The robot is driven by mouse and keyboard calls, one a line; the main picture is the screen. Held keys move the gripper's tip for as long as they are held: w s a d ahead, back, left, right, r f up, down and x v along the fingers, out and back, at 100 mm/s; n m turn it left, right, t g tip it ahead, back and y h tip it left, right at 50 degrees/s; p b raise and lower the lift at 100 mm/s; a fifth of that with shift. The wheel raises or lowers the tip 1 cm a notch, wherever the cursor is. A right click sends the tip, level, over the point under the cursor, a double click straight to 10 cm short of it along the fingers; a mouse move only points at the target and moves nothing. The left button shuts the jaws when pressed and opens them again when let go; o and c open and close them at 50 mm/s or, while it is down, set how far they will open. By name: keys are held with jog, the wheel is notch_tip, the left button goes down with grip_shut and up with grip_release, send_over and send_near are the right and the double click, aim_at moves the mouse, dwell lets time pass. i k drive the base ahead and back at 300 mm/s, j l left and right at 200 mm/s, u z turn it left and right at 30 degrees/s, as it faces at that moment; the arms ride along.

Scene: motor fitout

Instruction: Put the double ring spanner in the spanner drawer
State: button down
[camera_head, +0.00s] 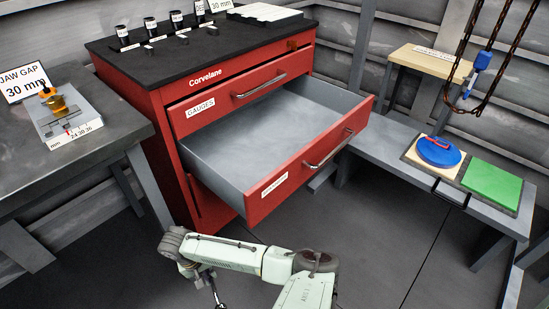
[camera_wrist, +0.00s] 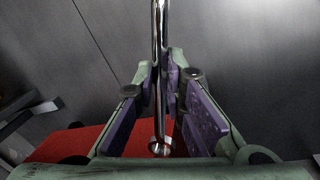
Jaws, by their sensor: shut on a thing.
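The double ring spanner (camera_wrist: 159,30) is a shiny chrome bar in the wrist view. My gripper (camera_wrist: 160,85) is shut on its shaft, and one ring end (camera_wrist: 160,149) shows between the fingers. The far end runs out of the frame. In the head view a short piece of shiny metal (camera_head: 217,297) shows below my wrist at the bottom edge. The open drawer (camera_head: 262,137) of the red cabinet is grey inside and empty where visible. Its front label is too small to read. My gripper is in front of the drawer, outside it.
A closed drawer labelled GAUGES (camera_head: 215,105) sits above the open one. The left bench (camera_head: 110,125) holds a jaw gap gauge (camera_head: 68,120). The right bench (camera_head: 385,150) carries a blue disc (camera_head: 439,151) and green plate (camera_head: 492,186). Floor in front is clear.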

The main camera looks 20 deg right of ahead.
aim_at(300, 146)
jog(key=k+l+z, duration=0.1)
jog(key=l+z, duration=0.15)
jog(key=z, duration=0.15)
jog(key=l+z, duration=0.3)
jog(key=z, duration=0.15)
jog(key=k+l, duration=0.05)
